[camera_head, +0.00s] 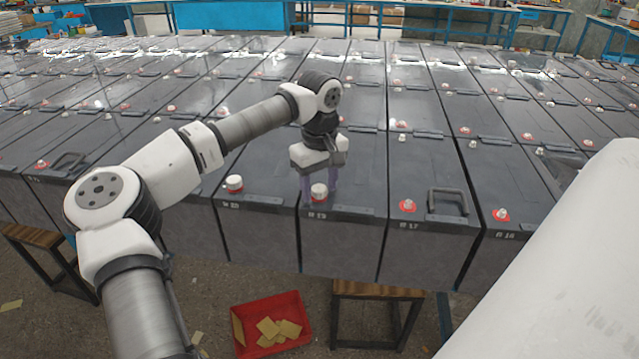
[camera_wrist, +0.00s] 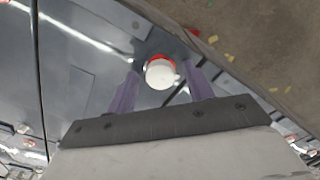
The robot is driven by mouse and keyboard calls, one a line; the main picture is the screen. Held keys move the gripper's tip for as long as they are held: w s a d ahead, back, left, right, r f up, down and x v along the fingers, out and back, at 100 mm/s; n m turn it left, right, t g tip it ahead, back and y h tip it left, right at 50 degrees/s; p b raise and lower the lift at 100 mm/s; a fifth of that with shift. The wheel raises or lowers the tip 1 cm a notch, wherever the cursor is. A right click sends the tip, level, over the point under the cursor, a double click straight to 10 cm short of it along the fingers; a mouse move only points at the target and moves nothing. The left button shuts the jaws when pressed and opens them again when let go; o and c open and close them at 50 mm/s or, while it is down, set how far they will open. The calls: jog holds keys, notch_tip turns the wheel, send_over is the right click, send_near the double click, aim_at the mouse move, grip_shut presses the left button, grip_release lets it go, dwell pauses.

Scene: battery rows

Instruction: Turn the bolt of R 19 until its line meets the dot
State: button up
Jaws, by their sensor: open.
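The R 19 battery (camera_head: 341,240) stands in the front row, with its label just below my gripper in the head view. Its bolt (camera_head: 319,191) has a white cap on a red ring. In the wrist view the bolt (camera_wrist: 160,73) shows between my two purple fingers. My gripper (camera_head: 319,188) is open, pointing down, with one finger on each side of the bolt. I cannot tell whether the fingers touch it. The line and the dot are too small to make out.
Another white-capped bolt (camera_head: 233,184) is on the battery to the left. R 17 (camera_head: 426,249) to the right has a red-ringed terminal (camera_head: 408,205) and a raised handle (camera_head: 448,201). A red crate (camera_head: 271,324) and a wooden-topped stool (camera_head: 378,290) stand below the front edge.

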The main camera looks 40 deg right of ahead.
aim_at(320, 188)
notch_tip(320, 188, up, 14)
jog(key=b, duration=0.2)
dwell(0.4)
jog(key=shift+f, duration=0.15)
